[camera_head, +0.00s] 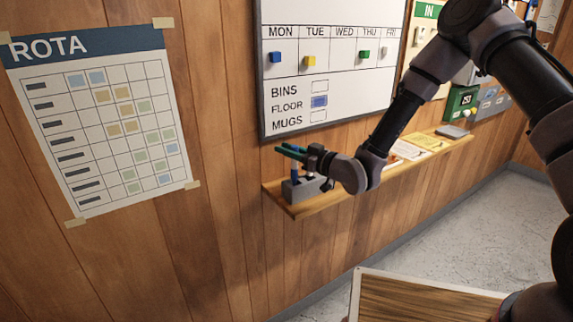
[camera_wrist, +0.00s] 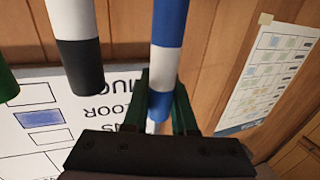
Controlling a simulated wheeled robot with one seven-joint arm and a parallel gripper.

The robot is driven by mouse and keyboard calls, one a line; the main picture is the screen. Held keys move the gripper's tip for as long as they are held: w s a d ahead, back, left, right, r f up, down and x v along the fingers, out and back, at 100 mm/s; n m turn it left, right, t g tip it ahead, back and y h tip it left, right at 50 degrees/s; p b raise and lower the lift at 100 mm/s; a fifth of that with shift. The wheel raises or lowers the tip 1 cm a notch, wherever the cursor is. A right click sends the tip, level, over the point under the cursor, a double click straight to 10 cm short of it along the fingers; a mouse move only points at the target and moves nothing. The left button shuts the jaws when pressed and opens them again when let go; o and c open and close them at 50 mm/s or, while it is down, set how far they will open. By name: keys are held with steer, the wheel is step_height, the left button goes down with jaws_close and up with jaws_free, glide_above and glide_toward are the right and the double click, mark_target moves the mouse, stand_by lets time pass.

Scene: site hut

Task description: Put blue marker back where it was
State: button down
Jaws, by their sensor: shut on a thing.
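My gripper (camera_head: 290,152) is over the left end of the wall shelf, with its green fingers shut on the blue marker (camera_head: 295,171). The marker is roughly upright, and its lower end is at the grey holder block (camera_head: 303,190); I cannot tell whether it sits in a hole. In the wrist view the blue and white marker (camera_wrist: 168,42) runs between the two fingers (camera_wrist: 162,105). The holder is not visible in that view. The gripper and wrist partly hide the holder's other markers in the head view.
A white marker with a black end (camera_wrist: 78,50) and a green marker (camera_wrist: 6,85) stand close beside the held one. The whiteboard (camera_head: 325,75) is just above the wooden shelf (camera_head: 345,188). Papers (camera_head: 428,142) lie farther right along the shelf. A rota poster (camera_head: 105,125) hangs left.

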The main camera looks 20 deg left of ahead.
step_height(320, 180, down, 4)
steer(key=shift+r, duration=0.1)
steer(key=c, duration=0.7)
jaws_free()
steer(key=shift+d, duration=0.1)
steer(key=v, duration=1.2)
steer(key=shift+s, duration=0.1)
